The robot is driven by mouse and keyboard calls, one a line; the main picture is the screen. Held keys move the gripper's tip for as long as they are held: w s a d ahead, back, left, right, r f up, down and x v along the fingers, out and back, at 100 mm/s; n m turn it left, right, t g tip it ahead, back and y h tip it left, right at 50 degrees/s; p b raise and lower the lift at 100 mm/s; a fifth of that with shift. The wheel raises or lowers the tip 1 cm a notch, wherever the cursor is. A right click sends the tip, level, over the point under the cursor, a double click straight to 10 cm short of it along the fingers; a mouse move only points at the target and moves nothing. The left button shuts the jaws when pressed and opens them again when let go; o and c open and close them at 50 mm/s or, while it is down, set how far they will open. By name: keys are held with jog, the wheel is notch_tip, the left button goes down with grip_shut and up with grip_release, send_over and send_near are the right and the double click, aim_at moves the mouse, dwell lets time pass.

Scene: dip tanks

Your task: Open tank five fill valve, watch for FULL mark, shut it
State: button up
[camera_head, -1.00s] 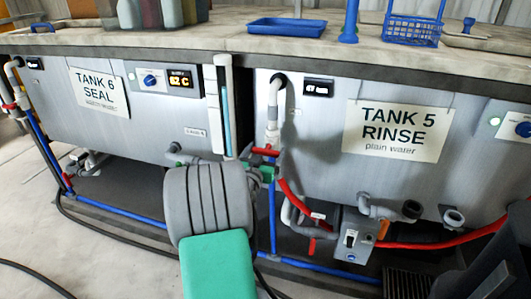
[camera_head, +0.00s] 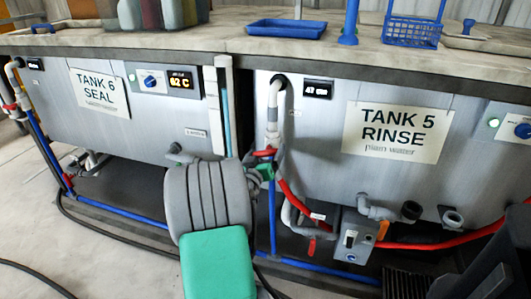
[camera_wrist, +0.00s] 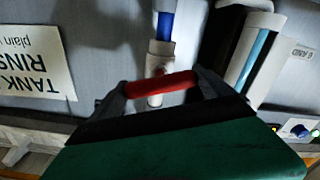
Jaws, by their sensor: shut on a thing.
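Tank five (camera_head: 320,170) is the grey tank with the sign "TANK 5 RINSE plain water" (camera_head: 397,131). Its fill valve has a red handle (camera_head: 265,152) on the upright pipe at the tank's left side, white above and blue below. In the wrist view, my gripper (camera_wrist: 160,88) is shut on the red handle (camera_wrist: 165,84), which lies across the pipe. A sight tube with a light blue strip (camera_head: 226,112) stands left of the pipe; I cannot make out a FULL mark. A small dark display (camera_head: 318,90) on tank five has digits too blurred to read surely.
Tank six (camera_head: 60,110) stands at the left with its own panel. A red hose (camera_head: 420,245) and a grey switch box (camera_head: 355,238) are low in front of tank five. A blue tray (camera_head: 287,28) and basket (camera_head: 412,25) sit on the top ledge.

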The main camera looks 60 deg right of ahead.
jog(key=n+p, duration=0.1)
jog(key=n, duration=0.2)
jog(key=shift+n, duration=0.4)
jog(key=n+p, duration=0.2)
jog(key=n, duration=0.1)
jog(key=shift+n, duration=0.3)
jog(key=n+p, duration=0.2)
jog(key=n, duration=0.2)
jog(key=shift+f+n+p, duration=0.15)
jog(key=shift+n+p, duration=0.5)
jog(key=shift+n, duration=0.55)
jog(key=o, duration=1.1)
jog(key=shift+a, duration=0.15)
